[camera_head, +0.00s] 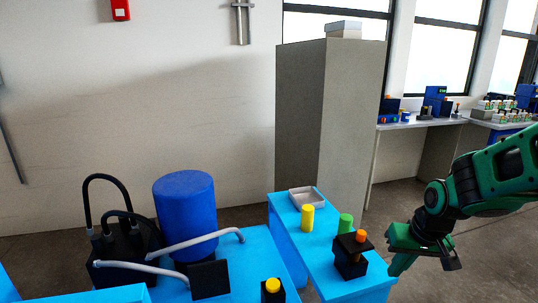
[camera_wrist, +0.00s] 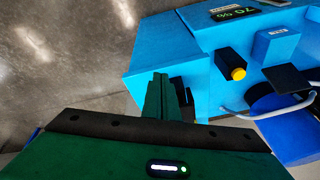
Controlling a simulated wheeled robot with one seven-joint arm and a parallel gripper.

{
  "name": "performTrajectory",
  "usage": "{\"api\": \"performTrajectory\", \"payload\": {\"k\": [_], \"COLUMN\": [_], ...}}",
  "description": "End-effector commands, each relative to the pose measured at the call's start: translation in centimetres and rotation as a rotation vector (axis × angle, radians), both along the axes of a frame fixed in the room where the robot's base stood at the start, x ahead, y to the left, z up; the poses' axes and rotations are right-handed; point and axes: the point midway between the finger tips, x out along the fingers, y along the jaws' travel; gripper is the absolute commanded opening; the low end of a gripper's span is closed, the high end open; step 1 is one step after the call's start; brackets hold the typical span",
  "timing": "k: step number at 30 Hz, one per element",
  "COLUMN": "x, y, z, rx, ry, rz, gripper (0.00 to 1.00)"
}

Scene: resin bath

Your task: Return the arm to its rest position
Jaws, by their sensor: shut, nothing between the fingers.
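My arm is green and black and reaches in from the right edge of the head view. My gripper (camera_head: 402,264) hangs at its end, pointing down, just right of the blue bench (camera_head: 292,232). In the wrist view my gripper (camera_wrist: 166,88) shows its green fingers close together, with nothing seen between them. The fingers appear in front of the bench corner and the grey floor. I cannot tell how high the fingertips are above the floor.
A black block with an orange knob (camera_head: 350,262), a green cylinder (camera_head: 345,223), a yellow cylinder (camera_head: 307,217) and a grey tray (camera_head: 308,198) stand on the bench. A blue drum (camera_head: 186,205) stands left. A tall grey cabinet (camera_head: 345,120) stands behind. Floor right of the bench is clear.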

Motion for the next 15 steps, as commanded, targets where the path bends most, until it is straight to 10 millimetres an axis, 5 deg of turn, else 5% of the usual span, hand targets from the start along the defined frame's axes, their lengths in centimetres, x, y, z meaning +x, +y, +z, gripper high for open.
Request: {"api": "performTrajectory", "payload": {"k": [6,15], "x": [-9.4,-20.3], "y": [-6.3,-9.0], "z": [3.4,5.7], "rx": [-0.041,-0.007], "ry": [0.125,0.27], "rz": [-0.186,-0.387], "gripper": [0.0,0.0]}}
